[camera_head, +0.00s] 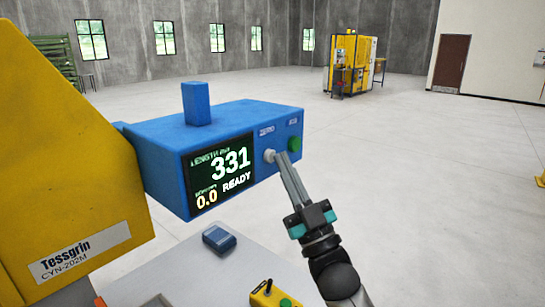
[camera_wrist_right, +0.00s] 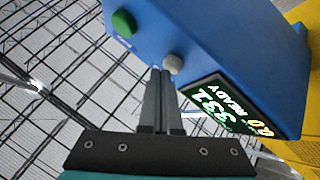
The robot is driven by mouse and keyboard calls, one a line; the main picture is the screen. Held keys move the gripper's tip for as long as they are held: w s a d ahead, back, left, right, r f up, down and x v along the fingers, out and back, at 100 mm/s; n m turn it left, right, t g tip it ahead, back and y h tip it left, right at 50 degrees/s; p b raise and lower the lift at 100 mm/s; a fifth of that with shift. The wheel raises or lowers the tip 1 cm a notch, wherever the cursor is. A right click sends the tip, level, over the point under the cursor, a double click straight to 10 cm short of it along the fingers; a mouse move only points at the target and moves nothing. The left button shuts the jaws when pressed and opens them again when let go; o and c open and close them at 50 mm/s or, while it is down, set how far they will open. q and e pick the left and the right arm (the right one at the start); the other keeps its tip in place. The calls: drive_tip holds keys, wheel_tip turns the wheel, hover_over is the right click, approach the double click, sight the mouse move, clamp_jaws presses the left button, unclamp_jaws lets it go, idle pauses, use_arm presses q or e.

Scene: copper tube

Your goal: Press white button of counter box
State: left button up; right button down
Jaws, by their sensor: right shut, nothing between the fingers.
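The blue counter box (camera_head: 235,115) is mounted beside the yellow machine, its lit display (camera_head: 222,170) reading 331, 0.0 and READY. The white button (camera_head: 269,156) is on its front, right of the display, with a green button (camera_head: 294,144) further right. My right gripper (camera_head: 277,158) is shut and empty, its tips at or very close to the white button; I cannot tell if they touch. In the right wrist view the white button (camera_wrist_right: 174,63) shows just above and right of the fingertips (camera_wrist_right: 160,70). My left gripper is not in view.
The yellow Tessgrin machine (camera_head: 60,160) fills the left side. Below the box is a grey table (camera_head: 200,270) with a small blue device (camera_head: 219,239) and a yellow control box (camera_head: 272,294). Open floor lies to the right and behind.

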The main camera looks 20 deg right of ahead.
drive_tip(key=shift+w+a, duration=0.2)
drive_tip(key=shift+w, duration=0.15)
idle(0.4)
drive_tip(key=shift+s+d, duration=0.1)
drive_tip(key=shift+s, duration=0.05)
drive_tip(key=shift+s+d, duration=0.4)
drive_tip(key=shift+s, duration=0.25)
drive_tip(key=shift+s+p, duration=0.1)
drive_tip(key=shift+p, duration=0.2)
drive_tip(key=s, duration=0.1)
drive_tip(key=s+d, duration=0.1)
drive_tip(key=s+d+p, duration=0.1)
drive_tip(key=s, duration=0.1)
drive_tip(key=shift+s+d, duration=0.1)
drive_tip(key=shift+d, duration=0.15)
idle(0.3)
